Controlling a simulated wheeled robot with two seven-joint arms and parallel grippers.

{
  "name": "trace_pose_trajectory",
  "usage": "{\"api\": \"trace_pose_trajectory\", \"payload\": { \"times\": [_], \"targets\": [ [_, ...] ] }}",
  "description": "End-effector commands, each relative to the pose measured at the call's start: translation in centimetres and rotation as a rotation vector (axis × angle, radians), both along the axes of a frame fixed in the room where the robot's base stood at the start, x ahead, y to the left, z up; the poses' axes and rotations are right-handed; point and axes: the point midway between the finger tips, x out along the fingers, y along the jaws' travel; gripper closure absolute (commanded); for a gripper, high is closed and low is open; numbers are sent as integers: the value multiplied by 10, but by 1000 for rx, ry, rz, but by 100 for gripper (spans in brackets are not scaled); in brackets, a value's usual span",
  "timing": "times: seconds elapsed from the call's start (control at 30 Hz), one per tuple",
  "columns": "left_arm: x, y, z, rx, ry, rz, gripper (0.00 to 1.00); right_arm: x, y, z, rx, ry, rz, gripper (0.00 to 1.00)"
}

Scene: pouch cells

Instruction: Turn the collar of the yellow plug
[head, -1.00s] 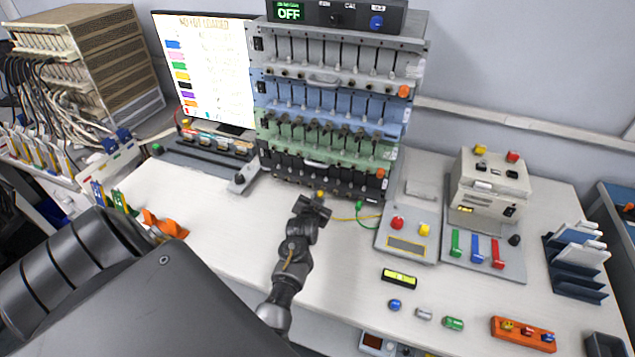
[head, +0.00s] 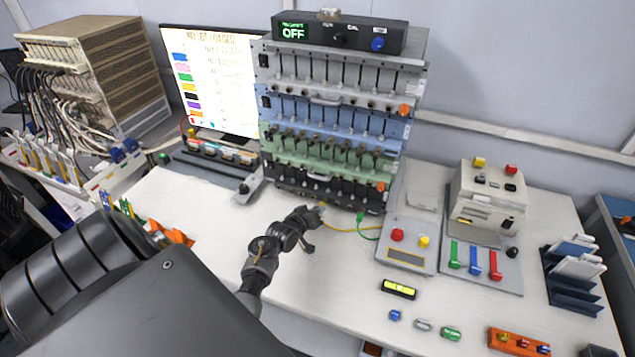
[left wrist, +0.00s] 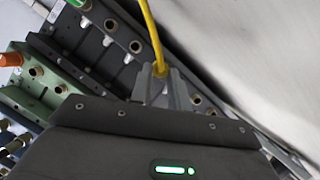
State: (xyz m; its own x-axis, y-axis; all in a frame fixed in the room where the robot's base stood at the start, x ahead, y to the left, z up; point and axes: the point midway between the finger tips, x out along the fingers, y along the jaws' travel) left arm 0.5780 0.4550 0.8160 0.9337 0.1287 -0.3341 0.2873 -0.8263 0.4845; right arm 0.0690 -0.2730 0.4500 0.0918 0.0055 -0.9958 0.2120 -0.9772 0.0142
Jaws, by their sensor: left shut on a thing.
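My left gripper (head: 313,214) is at the foot of the rack, at the front of its lowest black row. In the left wrist view, the gripper's fingers (left wrist: 161,80) are shut on the yellow plug (left wrist: 160,70), and a yellow cable (left wrist: 150,28) runs from it toward the top of the picture. In the head view the plug is mostly hidden by the gripper, and its yellow cable (head: 343,230) trails right over the table. The collar is too small to tell its turn. My right gripper is not in view.
A green plug (head: 360,217) with a green cable is just right of the gripper. The rack (head: 333,150) has grey, blue, green and black rows. A panel with red and yellow buttons (head: 408,252) stands to the right.

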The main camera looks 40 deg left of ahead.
Motion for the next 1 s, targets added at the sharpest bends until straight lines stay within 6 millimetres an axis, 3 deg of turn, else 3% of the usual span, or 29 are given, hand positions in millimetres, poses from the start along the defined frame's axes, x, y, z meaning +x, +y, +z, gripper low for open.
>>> {"api": "trace_pose_trajectory", "payload": {
  "times": [0.5, 1.0],
  "targets": [
    [-2, 5, -7, -426, -144, 3, 100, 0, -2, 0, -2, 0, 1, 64],
    [-2, 5, -7, -612, -211, 1, 100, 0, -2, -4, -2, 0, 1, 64]
  ]
}}
